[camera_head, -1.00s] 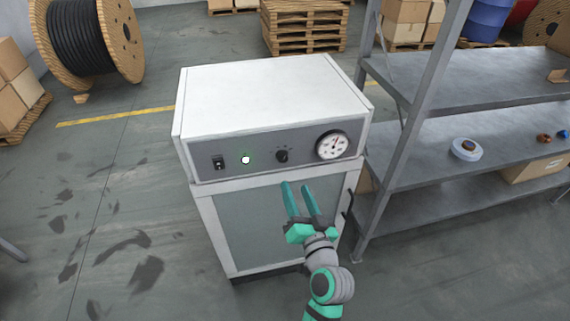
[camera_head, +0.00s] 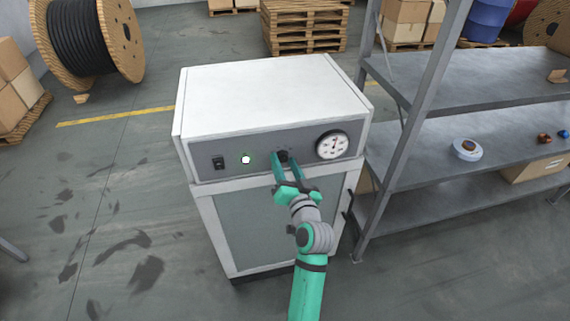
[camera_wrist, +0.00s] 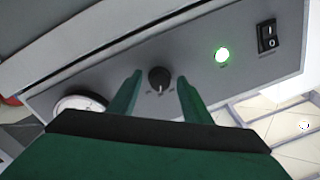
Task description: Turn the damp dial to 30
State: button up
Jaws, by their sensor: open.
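The dial is a small black round knob (camera_head: 283,155) on the grey front panel of a white cabinet, between a green light and a round gauge. It also shows in the wrist view (camera_wrist: 159,77) with a light pointer line and small marks around it that are too small to read. My gripper (camera_head: 285,160) is open at the panel, its two green fingers on either side of the knob. In the wrist view the fingertips (camera_wrist: 159,78) flank the knob with a gap on each side. I cannot tell how far the tips are from the panel.
A grey metal shelf (camera_head: 440,135) stands close at the right.

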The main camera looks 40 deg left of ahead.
jog(key=c, duration=1)
jog(key=shift+c, duration=0.2)
jog(key=shift+n, duration=0.3)
jog(key=n, duration=0.3)
jog(key=shift+d, duration=0.1)
jog(key=shift+w+n, duration=0.1)
jog(key=shift+n, duration=1.9)
jog(key=o, duration=1)
jog(key=shift+o, duration=0.2)
